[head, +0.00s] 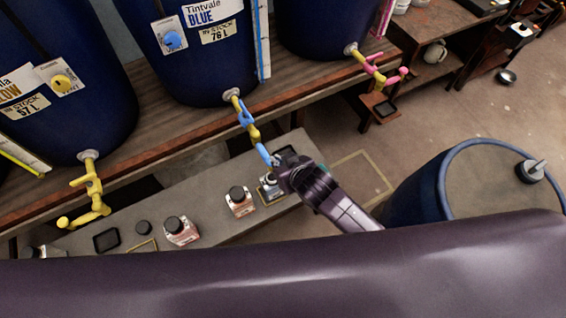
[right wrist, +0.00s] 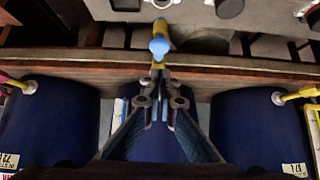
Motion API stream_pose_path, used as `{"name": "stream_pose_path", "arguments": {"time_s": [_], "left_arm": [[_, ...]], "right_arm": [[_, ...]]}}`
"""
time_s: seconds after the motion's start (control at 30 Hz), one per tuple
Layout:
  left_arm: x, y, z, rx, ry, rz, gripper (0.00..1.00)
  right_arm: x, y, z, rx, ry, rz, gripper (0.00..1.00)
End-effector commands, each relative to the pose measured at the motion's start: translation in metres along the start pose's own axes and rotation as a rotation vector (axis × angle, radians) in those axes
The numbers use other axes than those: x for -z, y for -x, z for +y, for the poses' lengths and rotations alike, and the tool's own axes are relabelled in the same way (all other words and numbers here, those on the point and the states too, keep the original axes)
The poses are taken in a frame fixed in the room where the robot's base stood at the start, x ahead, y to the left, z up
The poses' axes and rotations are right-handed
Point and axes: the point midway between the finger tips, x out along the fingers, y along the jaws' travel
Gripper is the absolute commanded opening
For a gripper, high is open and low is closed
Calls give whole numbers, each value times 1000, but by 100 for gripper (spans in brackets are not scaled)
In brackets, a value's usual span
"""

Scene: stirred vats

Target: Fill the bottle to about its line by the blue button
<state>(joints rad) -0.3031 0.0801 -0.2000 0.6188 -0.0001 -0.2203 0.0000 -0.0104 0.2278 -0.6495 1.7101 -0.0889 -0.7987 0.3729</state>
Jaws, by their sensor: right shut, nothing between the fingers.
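The blue button (head: 172,39) is on the label of the middle dark blue vat (head: 205,75), marked Tintvale Blue, 76 L. My left gripper is out of view.
Vats with yellow (head: 90,195) and pink taps (head: 378,72) flank the middle one. A blue drum (head: 420,190) stands at right.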

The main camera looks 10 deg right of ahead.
Motion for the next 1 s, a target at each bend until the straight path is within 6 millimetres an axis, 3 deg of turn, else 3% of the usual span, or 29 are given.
{"name": "stream_pose_path", "arguments": {"time_s": [0.2,0.4,1.0], "left_arm": [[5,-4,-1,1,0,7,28],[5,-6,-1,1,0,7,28],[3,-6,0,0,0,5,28]], "right_arm": [[1,33,0,1,-1,3,0],[1,51,0,0,-1,2,0],[3,56,0,0,0,4,0]]}}
